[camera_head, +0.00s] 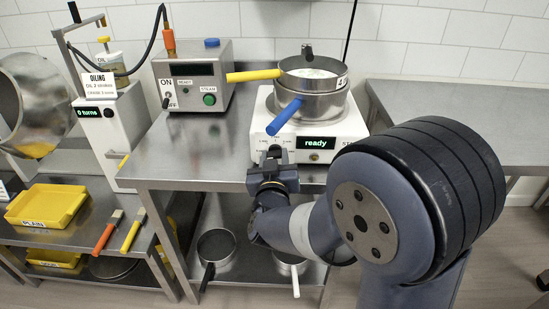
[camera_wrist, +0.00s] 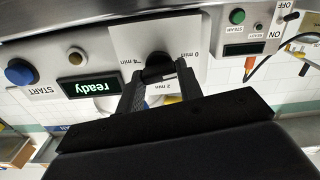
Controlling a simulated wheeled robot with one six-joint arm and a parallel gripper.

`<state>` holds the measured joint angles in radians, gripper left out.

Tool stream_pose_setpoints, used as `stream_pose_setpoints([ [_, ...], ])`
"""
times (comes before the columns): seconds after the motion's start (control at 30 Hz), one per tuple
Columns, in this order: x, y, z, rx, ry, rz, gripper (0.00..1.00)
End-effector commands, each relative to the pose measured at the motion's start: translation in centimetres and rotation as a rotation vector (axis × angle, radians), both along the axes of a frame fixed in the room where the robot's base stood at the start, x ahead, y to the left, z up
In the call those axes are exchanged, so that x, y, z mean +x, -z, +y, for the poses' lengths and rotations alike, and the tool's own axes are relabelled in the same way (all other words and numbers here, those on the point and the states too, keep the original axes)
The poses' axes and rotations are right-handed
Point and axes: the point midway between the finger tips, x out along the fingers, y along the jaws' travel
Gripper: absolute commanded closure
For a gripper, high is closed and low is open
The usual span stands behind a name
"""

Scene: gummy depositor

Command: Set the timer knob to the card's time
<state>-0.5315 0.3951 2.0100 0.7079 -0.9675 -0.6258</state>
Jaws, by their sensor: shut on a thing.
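The timer knob (camera_wrist: 158,66) is a dark knob on a pale dial plate (camera_wrist: 128,35) on the white heater unit's front. In the wrist view, which is upside down, my gripper (camera_wrist: 157,78) has its two fingers closed around it. The printed marks include "0 min" and "2 min"; another at the left is hard to read. The knob's pointer is hidden. In the head view my gripper (camera_head: 271,165) is at the front left of the heater unit (camera_head: 259,128). Its display (camera_head: 316,143) reads "ready". I cannot make out a card with a time.
Two stacked pans (camera_head: 312,88) sit on the heater, their yellow and blue handles sticking out left. A steam box (camera_head: 193,78) stands behind left. The blue START button (camera_wrist: 20,72) is beside the display. The right-hand table (camera_head: 460,105) is bare.

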Motion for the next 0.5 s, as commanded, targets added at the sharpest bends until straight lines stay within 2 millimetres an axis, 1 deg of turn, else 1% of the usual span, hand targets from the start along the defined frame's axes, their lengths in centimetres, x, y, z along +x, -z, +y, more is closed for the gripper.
stream_pose_setpoints([
  [0.27, -0.01, 0.15, 0.00, 0.035, 0.000, -0.002, 0.88],
  [0.5, 0.01, 0.40, -0.06, 0.170, 0.001, -0.008, 0.88],
])
